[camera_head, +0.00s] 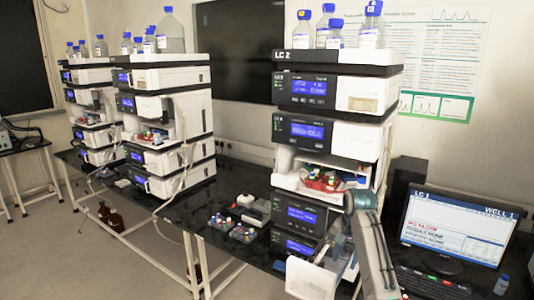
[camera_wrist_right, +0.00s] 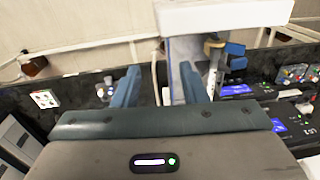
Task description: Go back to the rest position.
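My right arm comes in from the lower right in the head view and bends at a teal joint beside the LC 2 stack (camera_head: 338,62). My right gripper is largely hidden behind its own arm there, near an open white door or drawer (camera_head: 310,278) low on that stack. In the right wrist view, the two blue fingers of the right gripper (camera_wrist_right: 160,78) stand well apart. A white panel (camera_wrist_right: 225,16) lies just beyond them, and a narrow white piece shows beside the right finger; I cannot tell whether they touch. My left gripper is not in view.
A second instrument stack (camera_head: 162,75) and a third behind it stand at the left. Vial trays (camera_head: 232,229) lie on the black bench between stacks.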

